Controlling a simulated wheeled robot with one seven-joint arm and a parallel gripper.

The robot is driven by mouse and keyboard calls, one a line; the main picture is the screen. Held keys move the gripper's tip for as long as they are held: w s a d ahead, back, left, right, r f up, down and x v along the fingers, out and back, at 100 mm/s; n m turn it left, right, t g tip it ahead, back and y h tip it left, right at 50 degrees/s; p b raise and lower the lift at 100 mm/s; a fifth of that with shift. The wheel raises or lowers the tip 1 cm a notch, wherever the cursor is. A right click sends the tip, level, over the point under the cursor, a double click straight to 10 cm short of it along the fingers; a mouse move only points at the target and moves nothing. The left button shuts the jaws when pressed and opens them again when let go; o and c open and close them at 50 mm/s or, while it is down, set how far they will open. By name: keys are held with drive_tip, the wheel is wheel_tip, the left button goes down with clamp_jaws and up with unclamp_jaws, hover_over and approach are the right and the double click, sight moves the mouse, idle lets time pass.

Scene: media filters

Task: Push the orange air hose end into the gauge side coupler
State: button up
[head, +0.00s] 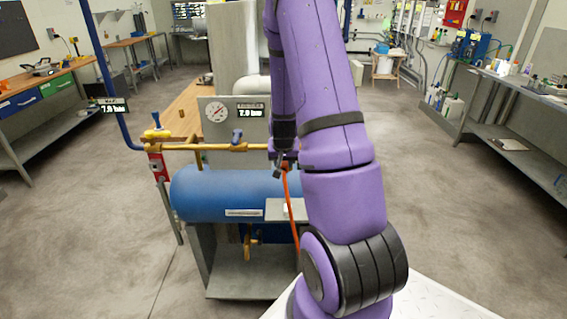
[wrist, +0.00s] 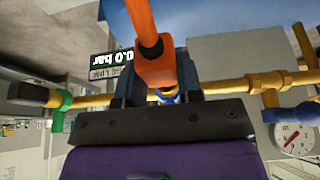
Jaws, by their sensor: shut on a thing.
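The orange air hose (head: 291,200) hangs from my gripper (head: 284,160) past the right end of the blue tank. In the wrist view my gripper (wrist: 155,82) is shut on the orange hose end (wrist: 156,68), with a dark finger on each side. A brass and blue fitting (wrist: 166,96) shows just behind the hose end, in line with the brass pipe (wrist: 232,87). It may be the gauge side coupler. The hose end hides much of it, and I cannot tell whether they touch. In the head view my arm covers that area.
The brass pipe (head: 200,147) runs above the blue tank (head: 220,195), with a blue valve handle (head: 237,136) on it. A dial gauge (head: 215,111) and a display (head: 250,113) are on the panel behind. A green fitting (wrist: 62,103) is at left in the wrist view.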

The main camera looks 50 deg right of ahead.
drive_tip(key=shift+w+d, duration=0.95)
drive_tip(key=shift+d, duration=0.15)
drive_tip(key=o, duration=1)
drive_tip(key=shift+r, duration=0.1)
drive_tip(key=v, duration=1)
drive_tip(key=shift+s+a+r, duration=0.1)
drive_tip(key=shift+s+r, duration=0.05)
drive_tip(key=shift+r, duration=0.1)
